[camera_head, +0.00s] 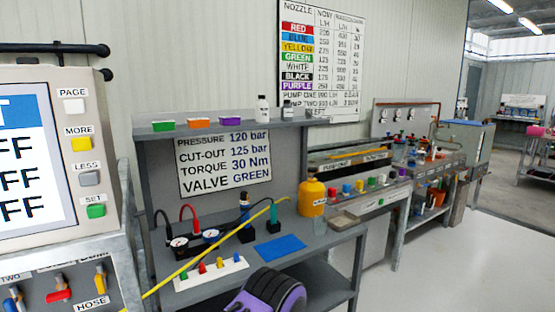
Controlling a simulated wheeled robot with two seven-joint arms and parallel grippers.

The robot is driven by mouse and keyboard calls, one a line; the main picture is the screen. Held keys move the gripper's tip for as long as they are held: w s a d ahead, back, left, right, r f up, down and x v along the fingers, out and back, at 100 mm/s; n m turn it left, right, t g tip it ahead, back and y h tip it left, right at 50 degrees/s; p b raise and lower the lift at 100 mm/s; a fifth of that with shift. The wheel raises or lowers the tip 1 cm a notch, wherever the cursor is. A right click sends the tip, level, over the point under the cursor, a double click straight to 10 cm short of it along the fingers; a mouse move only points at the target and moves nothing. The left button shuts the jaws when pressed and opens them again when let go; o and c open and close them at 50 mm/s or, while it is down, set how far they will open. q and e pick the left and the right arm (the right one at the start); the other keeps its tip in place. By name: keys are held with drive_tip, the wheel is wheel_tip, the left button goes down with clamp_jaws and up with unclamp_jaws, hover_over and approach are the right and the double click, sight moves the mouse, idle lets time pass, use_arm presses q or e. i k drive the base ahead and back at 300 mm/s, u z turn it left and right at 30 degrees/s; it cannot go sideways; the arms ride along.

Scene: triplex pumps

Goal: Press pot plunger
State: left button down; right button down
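A yellow rounded pot (312,200) stands upright at the right end of the grey bench's upper surface. It narrows to a small top; I cannot make out a separate plunger there, or whether one is up or down. A small clear item stands just in front of it. No gripper tip shows in the head view. A purple and black rounded part at the bottom middle may be part of my arm; I cannot tell. Nothing is seen touching the yellow pot.
The grey bench (340,241) holds gauges, a blue mat (280,247), a white strip with coloured knobs (211,272) and a long yellow rod (215,250) slanting across. A control panel (40,150) fills the left. A shelf (215,128) overhangs behind. Open floor lies at right.

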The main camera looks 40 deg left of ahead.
sight(312, 170)
drive_tip(key=u, duration=0.4)
drive_tip(key=i, duration=0.35)
drive_tip(key=u, duration=0.4)
